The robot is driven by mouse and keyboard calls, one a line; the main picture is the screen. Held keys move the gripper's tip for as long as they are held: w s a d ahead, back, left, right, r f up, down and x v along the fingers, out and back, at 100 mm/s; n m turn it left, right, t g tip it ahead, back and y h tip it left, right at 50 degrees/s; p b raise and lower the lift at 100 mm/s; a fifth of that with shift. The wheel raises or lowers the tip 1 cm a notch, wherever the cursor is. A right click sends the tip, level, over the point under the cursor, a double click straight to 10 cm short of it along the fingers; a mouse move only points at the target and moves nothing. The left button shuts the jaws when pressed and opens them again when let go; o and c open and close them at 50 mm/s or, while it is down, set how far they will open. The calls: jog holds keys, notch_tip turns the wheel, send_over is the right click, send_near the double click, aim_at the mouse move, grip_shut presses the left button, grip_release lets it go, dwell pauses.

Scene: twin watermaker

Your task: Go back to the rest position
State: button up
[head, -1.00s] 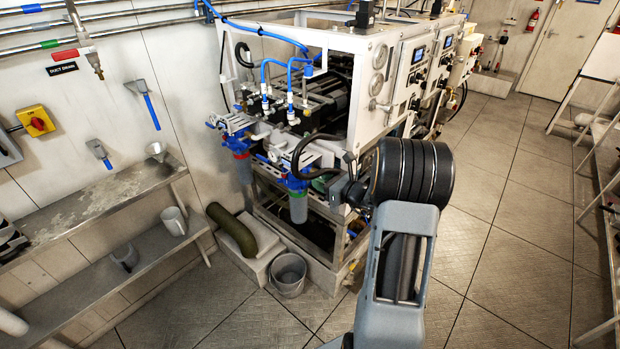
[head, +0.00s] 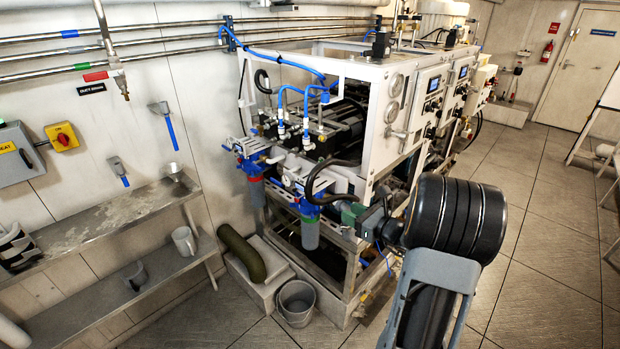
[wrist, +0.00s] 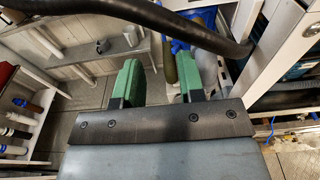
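My gripper (wrist: 160,75) shows in the wrist view with its two green fingers apart and nothing between them. In the head view my gripper (head: 352,212) is in front of the white-framed watermaker machine (head: 375,70), close to its front corner and a black hose. My arm is folded at the lower right, and its dark round joint hides part of the machine's base. I cannot tell from these views whether the gripper touches the frame.
A black hose (wrist: 180,22) crosses close above the fingers in the wrist view. Blue-capped filter housings (head: 308,222) hang on the machine's front. A grey bucket (head: 297,303) stands on the floor. Shelves (head: 110,222) line the left wall. The floor at right (head: 545,240) is open.

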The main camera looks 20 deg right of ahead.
jog(key=s+a+f+n+g, duration=0.4)
jog(key=s+a+n+g, duration=0.8)
jog(key=n, duration=0.6)
jog(key=s+a+r+n+h, duration=0.2)
jog(key=s+r+n+h, duration=0.1)
jog(key=n, duration=0.3)
jog(key=s+a+r+n+t+h, duration=0.1)
jog(key=s+a+r+n+h, duration=0.2)
jog(key=r+n, duration=0.3)
jog(key=shift+a+n+h, duration=0.3)
jog(key=shift+n+h, duration=0.2)
jog(key=shift+c, duration=0.2)
